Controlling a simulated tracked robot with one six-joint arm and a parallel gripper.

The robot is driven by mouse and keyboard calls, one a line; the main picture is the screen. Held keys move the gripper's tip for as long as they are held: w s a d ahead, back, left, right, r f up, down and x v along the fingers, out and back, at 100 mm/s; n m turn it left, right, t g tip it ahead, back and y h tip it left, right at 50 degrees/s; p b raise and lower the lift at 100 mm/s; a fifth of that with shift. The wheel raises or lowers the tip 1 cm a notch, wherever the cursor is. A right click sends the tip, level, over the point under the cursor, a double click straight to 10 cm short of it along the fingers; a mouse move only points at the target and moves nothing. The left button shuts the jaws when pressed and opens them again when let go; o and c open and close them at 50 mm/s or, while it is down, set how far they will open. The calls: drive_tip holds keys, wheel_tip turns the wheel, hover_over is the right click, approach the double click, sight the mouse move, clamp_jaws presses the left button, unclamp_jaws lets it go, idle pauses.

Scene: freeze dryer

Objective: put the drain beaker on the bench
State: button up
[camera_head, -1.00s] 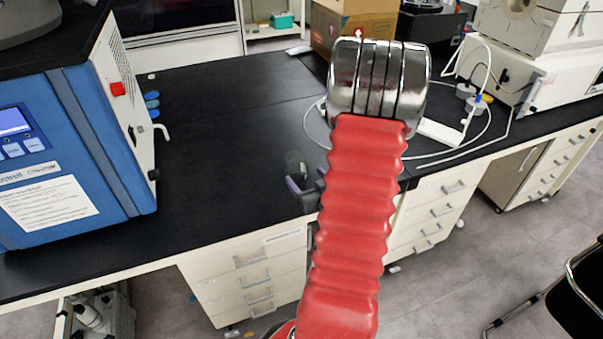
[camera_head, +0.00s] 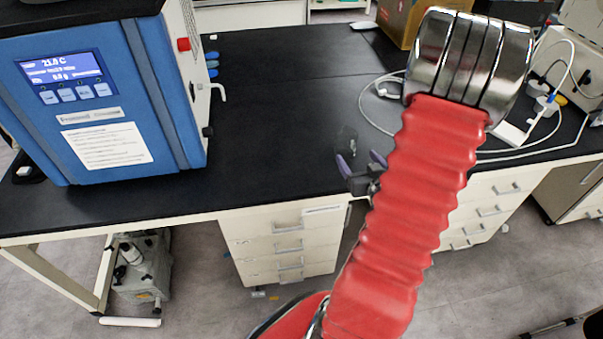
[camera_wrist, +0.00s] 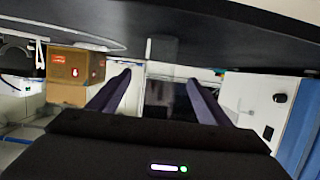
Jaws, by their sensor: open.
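A faint, clear vessel, which I take to be the drain beaker (camera_head: 347,140), stands on the black bench (camera_head: 270,110) near its front edge. My gripper (camera_head: 361,164) is just in front of it at the bench edge, with its purple fingers apart and empty. In the wrist view, which is upside down, the clear beaker (camera_wrist: 162,48) appears against the dark bench, in line with the gap between the spread fingers of my gripper (camera_wrist: 160,78). My red arm hides part of the bench to the right.
The blue freeze dryer (camera_head: 95,100) with a lit display stands at the left; its white drain valve (camera_head: 218,91) sticks out on the side. A cardboard box (camera_head: 405,22), white tubing (camera_head: 375,122) and instruments are at the back right. The bench middle is clear.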

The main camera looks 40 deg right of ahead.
drive_tip(key=w+a+r+n+g+y, duration=0.1)
drive_tip(key=w+a+r+n+g, duration=0.1)
drive_tip(key=w+a+r, duration=0.35)
drive_tip(key=w+a+r+n+g+y, duration=0.1)
drive_tip(key=w+a+r+g, duration=0.15)
drive_tip(key=a+r, duration=0.55)
drive_tip(key=s+a+r+n+y, duration=0.1)
drive_tip(key=s+a, duration=0.3)
drive_tip(key=a, duration=0.5)
drive_tip(key=s+a+r+n+g+y, duration=0.1)
drive_tip(key=s+a, duration=0.3)
drive_tip(key=a, duration=0.5)
drive_tip(key=s+a+r+n+g+y, duration=0.1)
drive_tip(key=s+a+r+y, duration=0.2)
drive_tip(key=a, duration=0.6)
drive_tip(key=shift+s+r, duration=0.25)
drive_tip(key=shift+s, duration=0.5)
drive_tip(key=shift+o, duration=0.4)
drive_tip(key=shift+g, duration=0.25)
